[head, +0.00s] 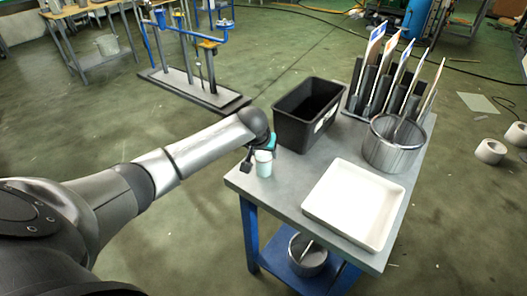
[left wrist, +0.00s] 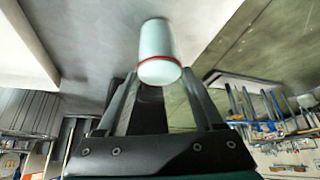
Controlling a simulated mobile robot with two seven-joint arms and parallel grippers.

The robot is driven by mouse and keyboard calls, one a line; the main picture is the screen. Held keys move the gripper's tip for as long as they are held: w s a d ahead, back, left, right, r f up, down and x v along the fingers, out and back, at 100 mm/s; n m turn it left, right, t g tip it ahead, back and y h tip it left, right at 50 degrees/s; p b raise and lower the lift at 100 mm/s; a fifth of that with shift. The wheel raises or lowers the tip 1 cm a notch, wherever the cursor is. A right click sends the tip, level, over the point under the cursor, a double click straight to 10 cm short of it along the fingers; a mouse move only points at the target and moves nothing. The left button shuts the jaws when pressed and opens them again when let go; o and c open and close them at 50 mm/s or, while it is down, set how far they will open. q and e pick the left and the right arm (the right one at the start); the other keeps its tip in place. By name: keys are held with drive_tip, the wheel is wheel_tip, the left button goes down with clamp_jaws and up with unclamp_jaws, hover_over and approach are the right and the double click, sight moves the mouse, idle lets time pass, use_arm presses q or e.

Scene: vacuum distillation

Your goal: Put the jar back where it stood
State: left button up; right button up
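The jar (head: 264,165) is a small pale blue-green cylinder with a whitish top, upright at the left corner of the grey table (head: 285,187). In the left wrist view the jar (left wrist: 157,42) shows a red ring near its lid end. My left gripper (head: 255,160) is at the jar, with one dark finger visible to its left. In the left wrist view its two fingers are spread apart, and the jar lies in line with the gap between their tips. I see no clear contact. The other finger is partly hidden in the head view. My right gripper is out of view.
A black bin (head: 292,129) stands behind the jar. A white tray (head: 322,207), a metal mesh basket (head: 391,158) and a rack of upright boards (head: 372,95) take up the right and back. Bare tabletop lies between the jar and tray.

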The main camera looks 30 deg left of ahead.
use_arm(q)
drive_tip(key=o, duration=0.3)
drive_tip(key=shift+o, duration=0.2)
drive_tip(key=p+v, duration=0.3)
drive_tip(key=v, duration=0.9)
drive_tip(key=shift+p, duration=0.35)
drive_tip(key=shift+r, duration=0.1)
